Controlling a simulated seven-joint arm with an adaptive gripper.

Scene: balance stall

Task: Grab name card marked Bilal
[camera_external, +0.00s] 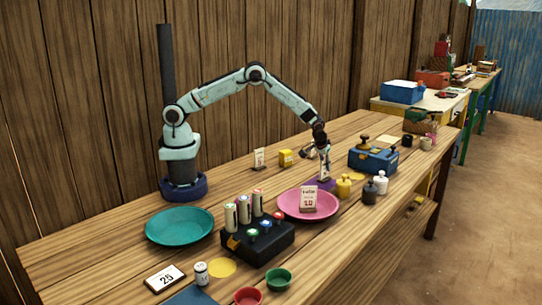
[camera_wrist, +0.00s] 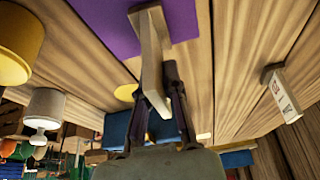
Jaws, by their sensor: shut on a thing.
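My gripper (camera_external: 321,150) is above the purple mat (camera_external: 313,186) behind the pink plate. It is shut on an upright name card (camera_external: 324,170), whose writing is too small to read. In the wrist view, my gripper (camera_wrist: 162,92) has its fingers on either side of the pale card (camera_wrist: 151,45). The card's foot is at the purple mat (camera_wrist: 105,15); I cannot tell whether it touches. Another white card (camera_external: 259,158) stands to the left, near the wall. It also shows in the wrist view (camera_wrist: 287,95), its writing unclear. I cannot tell which card says Bilal.
The pink plate (camera_external: 285,207) holds a small card (camera_external: 308,196) in front of my gripper. Yellow, black and white weights (camera_external: 369,193) stand to the right, with a blue box (camera_external: 374,161) behind. A black battery box (camera_external: 265,241) and teal plate (camera_external: 180,226) are at the left.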

